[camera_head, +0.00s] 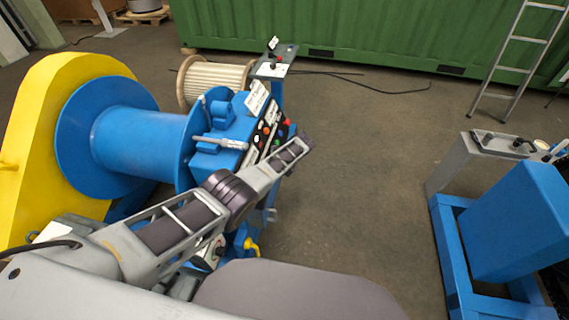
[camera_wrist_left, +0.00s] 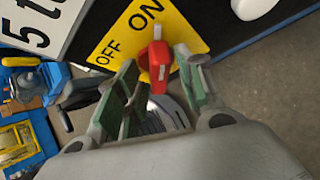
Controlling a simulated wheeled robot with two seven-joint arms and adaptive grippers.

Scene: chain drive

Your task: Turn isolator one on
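In the left wrist view a red isolator knob (camera_wrist_left: 159,62) sits on a yellow plate (camera_wrist_left: 186,32) marked OFF and ON. The knob stands nearly upright in the picture, its upper end below the word ON; I cannot tell its setting for certain. My left gripper (camera_wrist_left: 157,66) is open, with one green-padded finger on each side of the knob. Whether either finger touches it is unclear. In the head view my left arm reaches across the blue winch (camera_head: 150,142) to its control panel (camera_head: 267,131); the fingertips and this knob cannot be made out there. My right gripper is out of view.
A white label (camera_wrist_left: 38,22) and a white round part (camera_wrist_left: 252,6) are on the dark panel near the yellow plate. In the head view a post with a small box (camera_head: 272,68) stands behind the winch. Open floor lies between the winch and a blue stand (camera_head: 515,225) at right.

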